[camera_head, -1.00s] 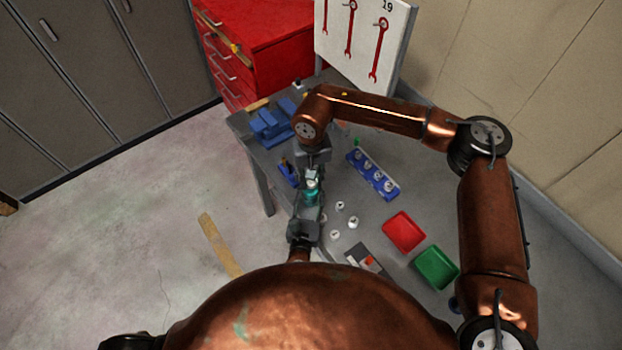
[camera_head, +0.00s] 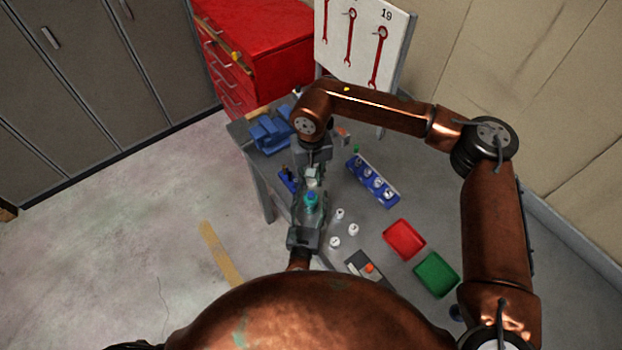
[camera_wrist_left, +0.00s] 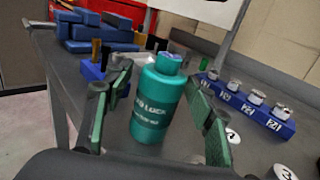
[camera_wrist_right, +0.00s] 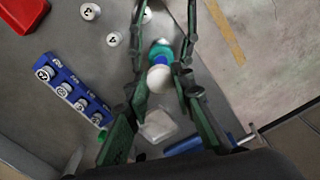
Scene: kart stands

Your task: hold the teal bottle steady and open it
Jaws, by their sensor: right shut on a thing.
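The teal bottle (camera_wrist_left: 158,100) stands upright between the fingers of my left gripper (camera_wrist_left: 160,85), with a small gap beside it in the left wrist view. Its top is blue and bare. In the head view the bottle (camera_head: 310,204) is between my left gripper's open fingers (camera_head: 310,207). My right gripper (camera_wrist_right: 162,88) points down from above and is shut on a round white cap (camera_wrist_right: 158,78). The cap is apart from the bottle, whose teal body (camera_wrist_right: 160,49) shows beyond it in the right wrist view. The bottle's underside is hard to see.
Several white numbered caps (camera_head: 353,229) are on the grey table right of the bottle. A blue rack of sockets (camera_head: 372,181), a red tray (camera_head: 404,238) and a green tray (camera_head: 436,271) are farther right. Blue blocks (camera_head: 268,134) are at the back left.

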